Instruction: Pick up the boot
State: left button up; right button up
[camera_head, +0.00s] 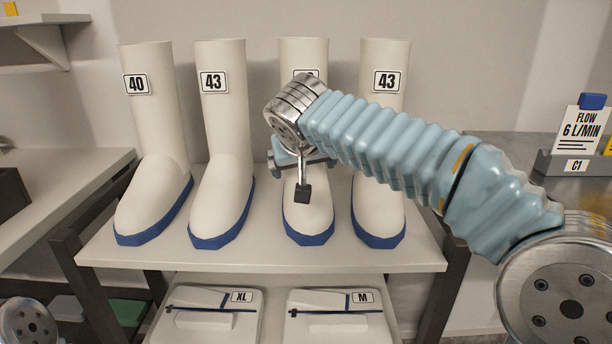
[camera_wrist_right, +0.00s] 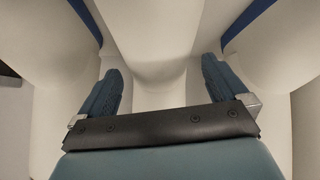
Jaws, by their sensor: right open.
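Several white boots with blue soles stand upright in a row on the shelf (camera_head: 260,251). From left, their labels begin with a 40 boot (camera_head: 155,190) and a 43 boot (camera_head: 222,195). The third boot (camera_head: 309,222) has its label mostly hidden by my right arm. The rightmost boot (camera_head: 379,215) is labelled 43. My right gripper (camera_head: 300,160) is in front of the third boot's shaft. In the right wrist view, my right gripper (camera_wrist_right: 161,72) is open, its blue fingers on either side of a white boot (camera_wrist_right: 155,45); contact cannot be told. My left gripper is out of view.
Neighbouring boots (camera_wrist_right: 275,60) stand close on both sides of the fingers. A lower shelf holds packs marked XL (camera_head: 210,312) and M (camera_head: 335,312). A "FLOW 6 L/MIN" sign (camera_head: 581,130) stands at the right. A side table (camera_head: 70,165) is at the left.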

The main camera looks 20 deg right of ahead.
jog(key=x, duration=0.5)
jog(key=shift+s, duration=0.1)
jog(key=shift+c, duration=0.2)
jog(key=c, duration=1.2)
jog(key=shift+c, duration=0.5)
jog(key=shift+r, duration=0.15)
